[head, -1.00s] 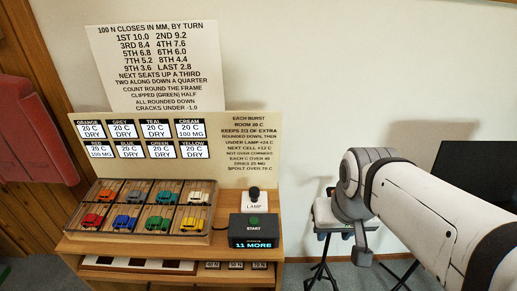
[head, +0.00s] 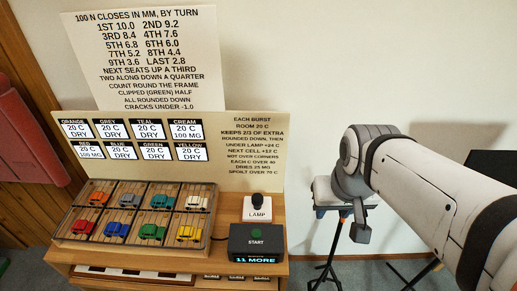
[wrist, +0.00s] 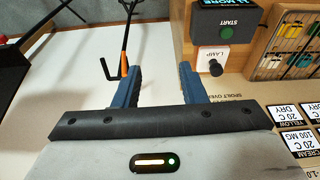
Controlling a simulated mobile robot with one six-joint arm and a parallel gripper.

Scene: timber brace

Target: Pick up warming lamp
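The warming lamp (head: 257,207) has a black rounded knob on a white block marked LAMP. It stands on the wooden bench, just behind the black START box (head: 256,242). In the wrist view the lamp (wrist: 214,62) appears upside down, to the right of my fingers and apart from them. My gripper (wrist: 161,75) has two blue fingers spread apart with nothing between them. In the head view my arm reaches in from the right, and its fingers cannot be made out there.
A wooden tray (head: 58,235) with several coloured toy cars in cells is left of the lamp. A panel of labels (head: 232,170) stands upright behind it. A tripod stand (head: 331,232) is right of the bench. The START box display reads 11 MORE.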

